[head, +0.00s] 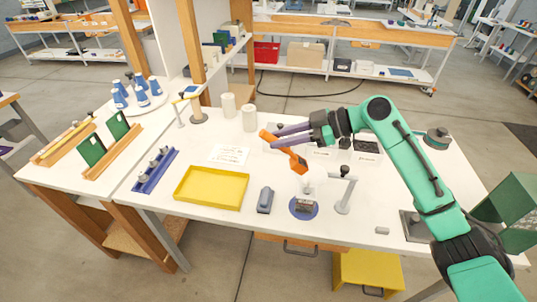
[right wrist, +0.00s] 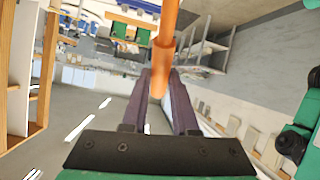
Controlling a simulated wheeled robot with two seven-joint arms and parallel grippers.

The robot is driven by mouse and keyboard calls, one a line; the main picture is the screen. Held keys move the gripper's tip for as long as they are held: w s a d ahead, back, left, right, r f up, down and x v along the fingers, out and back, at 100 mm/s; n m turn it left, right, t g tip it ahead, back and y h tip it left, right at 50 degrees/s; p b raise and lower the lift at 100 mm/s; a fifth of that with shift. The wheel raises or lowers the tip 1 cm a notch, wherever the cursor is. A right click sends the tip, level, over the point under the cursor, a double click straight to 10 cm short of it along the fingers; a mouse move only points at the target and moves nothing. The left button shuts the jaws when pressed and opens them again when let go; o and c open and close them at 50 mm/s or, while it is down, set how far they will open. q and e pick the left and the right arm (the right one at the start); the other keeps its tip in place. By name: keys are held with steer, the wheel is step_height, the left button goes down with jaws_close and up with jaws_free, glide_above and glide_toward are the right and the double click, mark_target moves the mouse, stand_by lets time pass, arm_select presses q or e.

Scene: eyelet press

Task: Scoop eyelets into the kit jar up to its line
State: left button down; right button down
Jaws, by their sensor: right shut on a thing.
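My right gripper (head: 280,135) is shut on the orange scoop (head: 298,162) and holds it above the white table. In the right wrist view the scoop's orange handle (right wrist: 165,50) stands between the two purple fingers (right wrist: 160,88). The scoop's lower end hangs just above a small clear jar (head: 307,187), which seems to stand on or by a round blue base (head: 304,208) with a dark block. I cannot tell how full the jar is or whether the scoop holds eyelets. My left gripper is not in view.
Clear bins with white labels (head: 366,154) stand behind my right gripper. A grey post stand (head: 343,192) is close right of the jar. A yellow tray (head: 211,188), a grey-blue tool (head: 265,199) and a blue rack (head: 156,170) lie left. White cylinders (head: 249,117) stand at the back.

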steer(key=d+r+m+t+y+b, duration=0.1)
steer(key=d+y+b, duration=0.7)
steer(key=b, duration=0.7)
steer(key=shift+d+m+t, duration=0.3)
steer(key=shift+d, duration=0.95)
steer(key=shift+r, duration=0.1)
